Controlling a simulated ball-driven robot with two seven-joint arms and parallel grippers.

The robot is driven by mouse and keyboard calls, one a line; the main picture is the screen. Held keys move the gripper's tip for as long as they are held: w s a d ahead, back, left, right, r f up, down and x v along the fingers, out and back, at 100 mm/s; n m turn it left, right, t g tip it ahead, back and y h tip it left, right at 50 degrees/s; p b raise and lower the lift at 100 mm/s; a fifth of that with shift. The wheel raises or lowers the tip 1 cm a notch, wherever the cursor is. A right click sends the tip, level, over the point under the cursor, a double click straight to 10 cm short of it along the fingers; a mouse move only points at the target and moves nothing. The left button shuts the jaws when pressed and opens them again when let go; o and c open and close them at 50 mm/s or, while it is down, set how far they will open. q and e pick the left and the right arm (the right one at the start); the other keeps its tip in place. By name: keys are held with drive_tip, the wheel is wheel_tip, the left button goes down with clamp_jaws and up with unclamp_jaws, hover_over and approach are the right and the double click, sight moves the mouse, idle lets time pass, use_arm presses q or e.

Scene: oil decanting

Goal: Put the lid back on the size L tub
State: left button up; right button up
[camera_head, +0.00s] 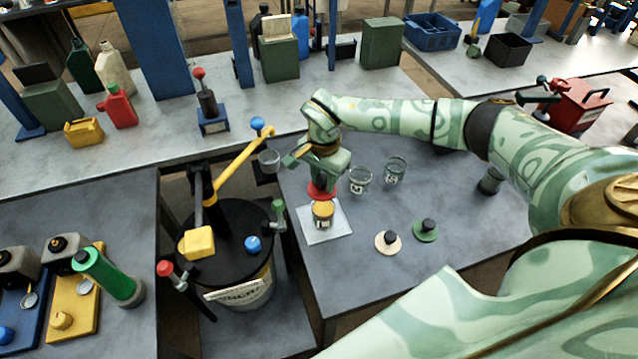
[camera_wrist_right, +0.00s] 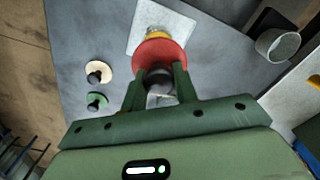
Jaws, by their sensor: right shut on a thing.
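My right gripper (camera_head: 323,178) is shut on the dark knob of a red lid (camera_head: 321,191). The red lid also shows in the right wrist view (camera_wrist_right: 160,53), below the knob between the fingers (camera_wrist_right: 160,84). A tub with yellow contents (camera_head: 322,214) stands on a white square mat (camera_head: 337,232); its label is too small to read surely. The lid is right over or at the tub's rim; I cannot tell whether they touch. In the wrist view the lid hides most of the tub (camera_wrist_right: 156,33). My left gripper is not in view.
Two clear, labelled tubs (camera_head: 360,181) (camera_head: 396,172) stand to the right. A cream lid (camera_head: 386,243) and a green lid (camera_head: 425,233) lie on the table. A black drum (camera_head: 235,240) with a yellow-handled pump (camera_head: 240,165) stands left. The table's front right is clear.

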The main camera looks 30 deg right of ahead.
drive_tip(key=shift+s+d+f+n, duration=0.1)
drive_tip(key=shift+s+d+n, duration=0.05)
drive_tip(key=shift+d+n, duration=0.15)
drive_tip(key=shift+f+b, duration=0.2)
drive_tip(key=shift+b, duration=0.1)
drive_tip(key=shift+a+f+b, duration=0.2)
drive_tip(key=shift+f+b, duration=0.4)
drive_tip(key=shift+f, duration=0.05)
wheel_tip(320, 180, down, 3)
drive_tip(key=shift+d+r+b, duration=0.1)
drive_tip(key=shift+b, duration=1.15)
drive_tip(key=shift+f+b, duration=0.4)
drive_tip(key=shift+f, duration=0.45)
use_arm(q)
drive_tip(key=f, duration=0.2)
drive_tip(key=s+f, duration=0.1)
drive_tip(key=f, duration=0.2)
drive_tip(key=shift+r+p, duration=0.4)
use_arm(e)
drive_tip(key=shift+r, duration=0.1)
drive_tip(key=shift+f, duration=0.2)
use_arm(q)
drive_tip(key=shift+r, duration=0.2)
